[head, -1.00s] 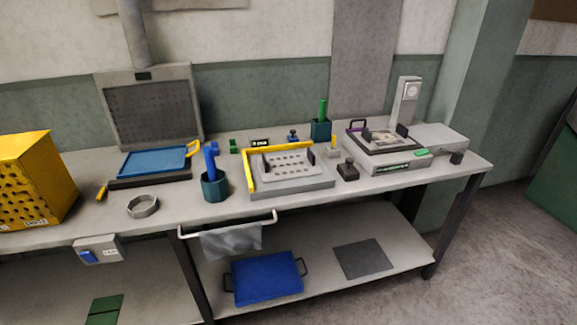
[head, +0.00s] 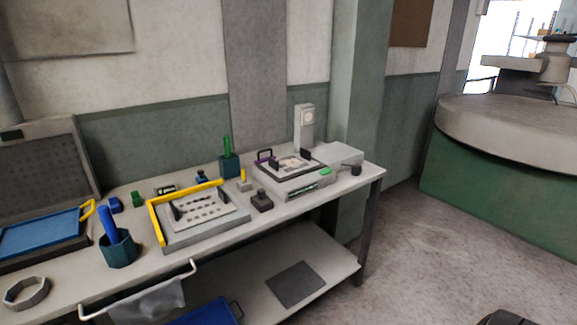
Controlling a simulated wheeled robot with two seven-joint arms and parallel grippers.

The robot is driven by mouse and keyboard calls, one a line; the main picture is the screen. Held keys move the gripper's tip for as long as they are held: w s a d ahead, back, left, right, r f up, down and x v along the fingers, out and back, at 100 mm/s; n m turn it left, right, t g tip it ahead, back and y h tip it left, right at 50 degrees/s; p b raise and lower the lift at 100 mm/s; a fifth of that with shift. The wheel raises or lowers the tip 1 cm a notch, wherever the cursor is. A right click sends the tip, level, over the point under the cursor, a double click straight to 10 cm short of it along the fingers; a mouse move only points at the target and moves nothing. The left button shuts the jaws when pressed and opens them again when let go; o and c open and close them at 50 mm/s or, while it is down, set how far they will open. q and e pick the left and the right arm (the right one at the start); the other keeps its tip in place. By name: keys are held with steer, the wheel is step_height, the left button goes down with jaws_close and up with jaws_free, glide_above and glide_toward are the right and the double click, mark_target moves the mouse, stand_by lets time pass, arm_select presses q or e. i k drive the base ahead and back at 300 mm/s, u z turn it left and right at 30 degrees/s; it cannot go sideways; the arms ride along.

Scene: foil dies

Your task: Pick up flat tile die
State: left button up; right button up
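I cannot tell for sure which thing is the flat tile die. A framed plate with slots and dark handles (head: 205,208) lies in a yellow-edged grey fixture (head: 175,243) on the bench. A dark-framed plate with a purple handle (head: 264,155) sits on a grey machine (head: 305,187) further right. A thin flat dark grey square (head: 296,284) lies on the lower shelf.
The workbench (head: 350,188) also holds a teal cup (head: 118,250), a blue tray (head: 40,233), a metal ring (head: 27,293) and a green-handled tool in a holder (head: 229,165). A round grey counter (head: 510,130) stands at right. The floor (head: 420,250) between is mostly clear.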

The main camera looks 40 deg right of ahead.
mark_target(286, 166)
steer(key=k, duration=0.4)
steer(key=z, duration=0.6)
steer(key=i, duration=1.55)
steer(key=u, duration=0.45)
